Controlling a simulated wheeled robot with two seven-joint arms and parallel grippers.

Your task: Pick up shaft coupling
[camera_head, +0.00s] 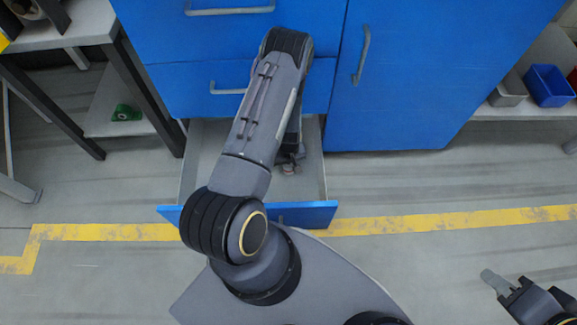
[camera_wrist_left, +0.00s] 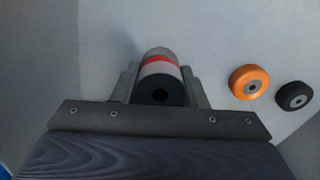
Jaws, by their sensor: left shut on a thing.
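The shaft coupling (camera_wrist_left: 158,66) is a short cylinder with grey ends, a red band and a dark front face with a central hole. In the left wrist view it sits between the two fingers of my left gripper (camera_wrist_left: 160,82), which is shut on it. In the head view my left gripper (camera_head: 290,160) is down inside the open drawer (camera_head: 325,180), largely covered by my forearm.
An orange wheel (camera_wrist_left: 249,82) and a black wheel (camera_wrist_left: 294,96) lie on the drawer floor to the right of the coupling. The blue cabinet (camera_head: 430,70) stands behind. A table (camera_head: 80,22) is at left; a blue bin (camera_head: 549,86) is at right.

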